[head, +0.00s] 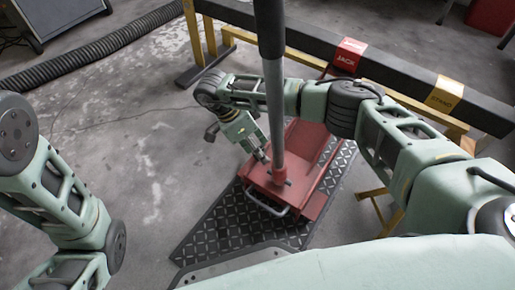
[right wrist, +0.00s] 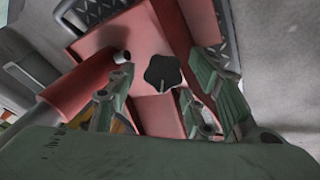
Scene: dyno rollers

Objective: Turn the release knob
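The red floor jack (head: 318,150) stands on a black diamond-plate mat (head: 215,225), its long handle (head: 272,90) standing upright with a dark grip. The release knob (right wrist: 162,72) is a small black lobed knob against the red jack body in the right wrist view; I cannot make it out in the head view. My right gripper (head: 262,157) points down beside the handle's base. In the right wrist view its fingers are spread, one on each side of the knob, with gaps visible. My left arm shows at the left, but its gripper is out of view.
A dark beam on yellow stands (head: 195,40) with red (head: 349,52) and yellow (head: 445,93) labels runs behind the jack. A black ribbed hose (head: 95,52) and a grey cabinet (head: 55,15) are at upper left. Open concrete floor lies left of the mat.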

